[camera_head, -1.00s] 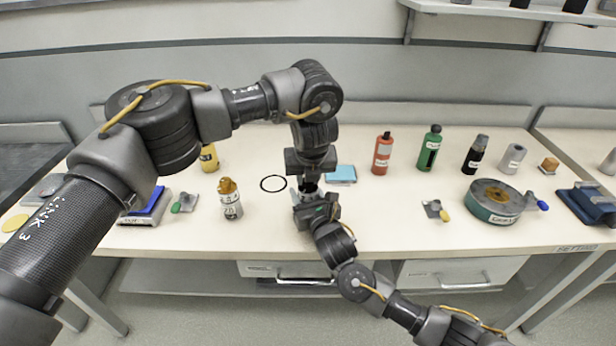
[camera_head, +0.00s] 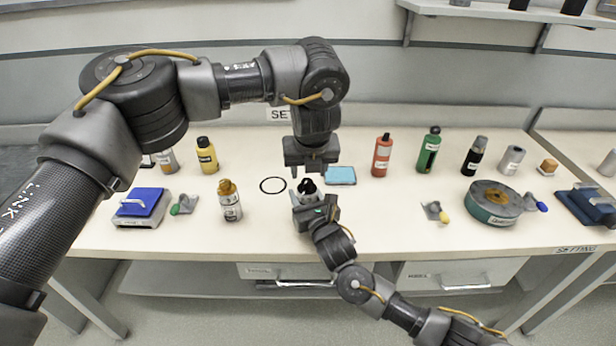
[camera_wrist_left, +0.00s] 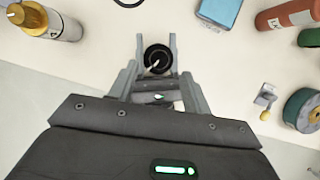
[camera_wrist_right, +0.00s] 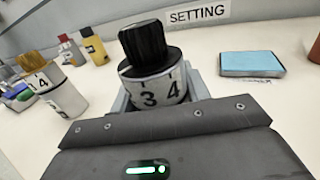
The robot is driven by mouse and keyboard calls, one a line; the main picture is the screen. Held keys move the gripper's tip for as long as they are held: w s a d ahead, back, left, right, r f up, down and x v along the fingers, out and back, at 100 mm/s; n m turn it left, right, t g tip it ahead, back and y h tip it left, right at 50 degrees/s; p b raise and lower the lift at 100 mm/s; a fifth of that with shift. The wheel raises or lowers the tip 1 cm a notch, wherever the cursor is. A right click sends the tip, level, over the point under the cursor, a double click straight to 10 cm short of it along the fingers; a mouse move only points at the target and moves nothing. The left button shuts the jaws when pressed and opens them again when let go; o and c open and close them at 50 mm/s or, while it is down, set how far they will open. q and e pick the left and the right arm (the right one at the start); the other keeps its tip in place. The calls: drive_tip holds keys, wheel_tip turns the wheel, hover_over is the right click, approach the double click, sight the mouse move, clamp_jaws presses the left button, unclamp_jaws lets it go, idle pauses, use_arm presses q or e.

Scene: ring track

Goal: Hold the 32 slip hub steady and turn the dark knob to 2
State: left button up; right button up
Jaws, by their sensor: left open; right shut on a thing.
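The slip hub (camera_wrist_right: 157,90) is a pale cylinder with a ribbed dark knob (camera_wrist_right: 144,45) on top. It stands upright, and the right wrist view shows 3 and 4 on its side. My right gripper (camera_head: 309,196) is shut on the hub from the front. My left gripper (camera_head: 311,166) is open and points down just above the dark knob. In the left wrist view the dark knob (camera_wrist_left: 157,58), with a white pointer line, lies between the open fingers, with no clear contact. A similar hub with a golden knob (camera_head: 227,187) stands to the left.
A black ring outline (camera_head: 273,178) lies left of the held hub, and a light blue pad (camera_head: 340,175) behind it to the right. Bottles stand along the back, including a red one (camera_head: 381,157). A green round reel (camera_head: 480,212) sits at the right. The front middle is fairly clear.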

use_arm(q)
drive_tip(key=v, duration=0.7)
drive_tip(key=shift+r, duration=0.25)
drive_tip(key=shift+s, duration=0.1)
idle(0.9)
use_arm(e)
drive_tip(key=o, duration=1.2)
drive_tip(key=shift+c, duration=0.2)
drive_tip(key=shift+s, duration=0.1)
drive_tip(key=v, duration=1.1)
drive_tip(key=shift+s+d, duration=0.25)
drive_tip(key=shift+s, duration=0.05)
